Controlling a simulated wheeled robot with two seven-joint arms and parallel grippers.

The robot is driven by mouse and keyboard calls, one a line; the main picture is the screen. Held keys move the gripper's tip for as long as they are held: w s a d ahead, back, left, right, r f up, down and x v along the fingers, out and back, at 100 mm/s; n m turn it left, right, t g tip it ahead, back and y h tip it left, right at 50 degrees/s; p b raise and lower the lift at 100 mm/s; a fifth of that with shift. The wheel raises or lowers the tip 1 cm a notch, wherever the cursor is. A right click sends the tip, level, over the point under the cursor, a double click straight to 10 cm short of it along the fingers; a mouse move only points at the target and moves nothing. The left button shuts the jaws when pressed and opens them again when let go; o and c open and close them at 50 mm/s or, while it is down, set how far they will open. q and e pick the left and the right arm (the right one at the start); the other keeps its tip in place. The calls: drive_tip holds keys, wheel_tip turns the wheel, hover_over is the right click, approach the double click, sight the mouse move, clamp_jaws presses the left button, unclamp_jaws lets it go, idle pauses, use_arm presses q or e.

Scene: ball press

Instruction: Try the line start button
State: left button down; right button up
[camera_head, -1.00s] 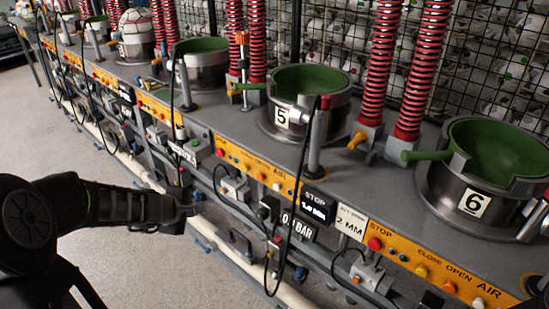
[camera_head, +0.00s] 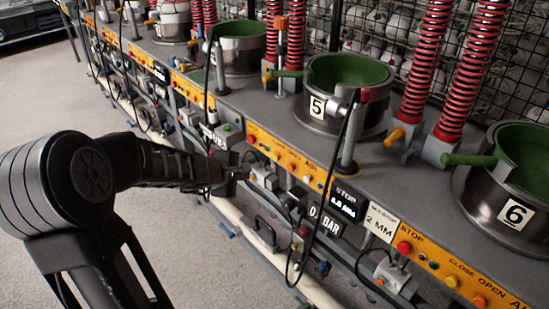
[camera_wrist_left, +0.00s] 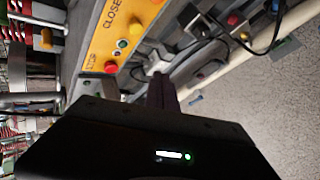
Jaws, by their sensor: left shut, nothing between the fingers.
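A green button (camera_head: 226,128) sits on a small grey box (camera_head: 228,137) on the front of the press line, in the head view. I cannot read a label that marks it as the line start button. My left gripper (camera_head: 243,172) is shut and empty, below and slightly right of that box, apart from the green button. Its dark fingers also show in the wrist view (camera_wrist_left: 161,92), pointing along the front of the line, near a yellow panel (camera_wrist_left: 118,35) with a red stop button (camera_wrist_left: 110,67). My right gripper is not in view.
Yellow panels (camera_head: 285,153) with several buttons run along the bench edge. Cables (camera_head: 333,180), small grey boxes and a pale pipe (camera_head: 262,250) hang below. Cups 5 (camera_head: 318,107) and 6 (camera_head: 516,213) stand on the bench. The floor (camera_head: 190,260) at the left is open.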

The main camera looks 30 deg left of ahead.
use_arm(q)
drive_tip(key=w+d, duration=0.2)
drive_tip(key=w, duration=0.5)
drive_tip(key=shift+w+d+p, duration=0.15)
drive_tip(key=shift+w+p, duration=0.1)
drive_tip(key=shift+p, duration=0.05)
idle(1.8)
drive_tip(key=shift+w, duration=0.25)
drive_tip(key=shift+w+d, duration=0.2)
drive_tip(key=shift+w, duration=0.25)
idle(0.8)
drive_tip(key=shift+s+a, duration=0.25)
drive_tip(key=shift+s, duration=0.6)
drive_tip(key=s, duration=0.2)
drive_tip(key=s+a+b, duration=0.1)
drive_tip(key=s, duration=0.1)
drive_tip(key=shift+s+a, duration=0.2)
drive_tip(key=shift+s, duration=0.2)
